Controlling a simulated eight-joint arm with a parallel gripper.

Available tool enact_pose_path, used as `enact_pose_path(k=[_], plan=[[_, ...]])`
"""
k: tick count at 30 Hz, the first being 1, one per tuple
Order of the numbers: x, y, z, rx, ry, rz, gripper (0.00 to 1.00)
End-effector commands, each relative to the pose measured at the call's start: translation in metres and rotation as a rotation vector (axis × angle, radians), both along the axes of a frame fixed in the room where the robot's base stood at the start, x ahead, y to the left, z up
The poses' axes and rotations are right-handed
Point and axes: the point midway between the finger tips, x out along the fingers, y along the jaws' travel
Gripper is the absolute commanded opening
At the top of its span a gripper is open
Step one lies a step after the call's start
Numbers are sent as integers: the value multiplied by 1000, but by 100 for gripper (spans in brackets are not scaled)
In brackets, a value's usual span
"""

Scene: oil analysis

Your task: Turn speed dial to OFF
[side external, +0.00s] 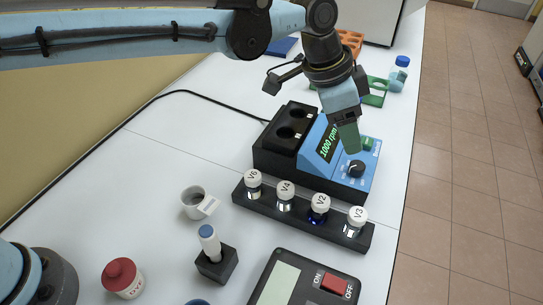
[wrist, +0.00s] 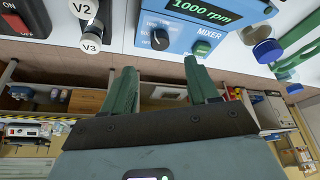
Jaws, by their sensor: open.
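The mixer (side external: 325,150) is a blue and black box with a green display that reads 1000 rpm. Its black speed dial (side external: 356,168) is on the sloped blue front, near a green button (side external: 368,144). The dial also shows in the wrist view (wrist: 159,39), with the green button (wrist: 201,48) to its right. My gripper (side external: 349,138) is above the mixer's front panel, a little behind the dial in the side view. In the wrist view its two green fingers (wrist: 160,75) are apart with nothing between them. The dial lies beyond the fingertips, and I see no contact.
A black rack (side external: 300,216) with several white-capped vials, labelled V2 and V3 among others, stands right in front of the mixer. A white cup (side external: 196,203), a scale (side external: 295,285) with a red switch and a blue-capped bottle (side external: 399,75) are nearby. The table's right edge is close.

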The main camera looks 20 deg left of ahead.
Motion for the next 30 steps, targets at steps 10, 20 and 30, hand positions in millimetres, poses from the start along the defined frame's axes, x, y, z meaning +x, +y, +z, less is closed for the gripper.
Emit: enact_pose_path(k=[10,20,30], plan=[[11,-22,-61,0,-1,0,59],[16,-31,-84,0,0,1,59],[16,-31,-85,0,0,1,50]])
